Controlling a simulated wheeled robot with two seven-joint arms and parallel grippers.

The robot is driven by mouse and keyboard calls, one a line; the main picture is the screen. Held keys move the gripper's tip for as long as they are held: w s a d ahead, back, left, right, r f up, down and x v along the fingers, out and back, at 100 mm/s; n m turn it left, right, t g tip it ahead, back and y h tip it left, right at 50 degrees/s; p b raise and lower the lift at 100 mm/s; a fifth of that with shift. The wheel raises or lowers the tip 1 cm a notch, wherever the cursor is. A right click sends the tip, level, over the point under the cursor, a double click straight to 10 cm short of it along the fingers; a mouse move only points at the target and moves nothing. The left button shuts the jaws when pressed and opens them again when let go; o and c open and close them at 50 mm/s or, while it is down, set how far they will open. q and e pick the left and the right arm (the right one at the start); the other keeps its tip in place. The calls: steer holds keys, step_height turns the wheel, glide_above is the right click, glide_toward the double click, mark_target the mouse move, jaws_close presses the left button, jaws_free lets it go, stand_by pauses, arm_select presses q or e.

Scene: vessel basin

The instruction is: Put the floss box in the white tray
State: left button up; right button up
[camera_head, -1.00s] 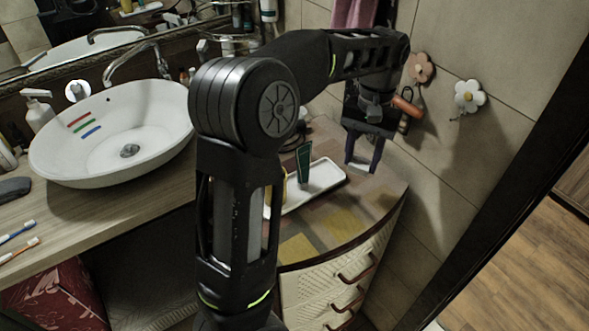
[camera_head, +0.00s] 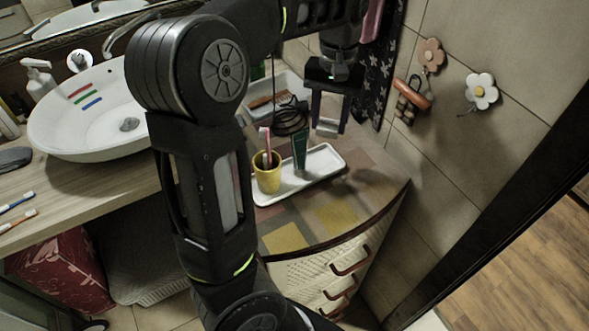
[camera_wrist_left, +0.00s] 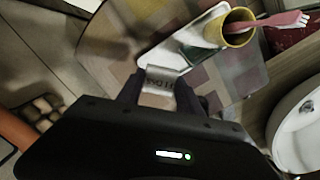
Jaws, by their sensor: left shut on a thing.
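My left gripper (camera_head: 327,128) is shut on the floss box (camera_head: 327,127), a small pale box held between its fingertips. The floss box also shows in the left wrist view (camera_wrist_left: 163,80), with dark lettering. The white tray (camera_head: 326,168) lies on the patterned cabinet top, below and in front of the gripper in the head view. A yellow cup (camera_head: 267,179) with a pink toothbrush and an upright green tube (camera_head: 299,150) stand in it. In the wrist view the tray (camera_wrist_left: 160,52) appears just beyond the box. The right gripper is not in view.
A second pale tray (camera_head: 288,79) with a brush and dark cord (camera_head: 291,118) lies behind. A basin (camera_head: 85,135) stands on the left counter. Flower hooks (camera_head: 481,91) are on the right wall. The white tray's right end is bare.

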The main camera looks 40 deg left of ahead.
mark_target(324, 162)
arm_select(q)
steer(key=shift+w+a+f, duration=0.25)
steer(key=shift+w, duration=0.05)
steer(key=shift+s+d+r, duration=0.1)
steer(key=shift+s, duration=0.1)
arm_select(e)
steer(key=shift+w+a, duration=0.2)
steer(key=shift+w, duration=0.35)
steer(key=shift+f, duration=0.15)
arm_select(q)
step_height(324, 162, down, 2)
steer(key=shift+f+b, duration=0.25)
steer(key=shift+b, duration=0.35)
steer(key=shift+f+p, duration=0.35)
steer(key=shift+f, duration=1.55)
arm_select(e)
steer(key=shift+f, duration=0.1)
arm_select(q)
step_height(324, 162, down, 3)
steer(key=shift+p, duration=0.35)
steer(key=shift+f, duration=0.4)
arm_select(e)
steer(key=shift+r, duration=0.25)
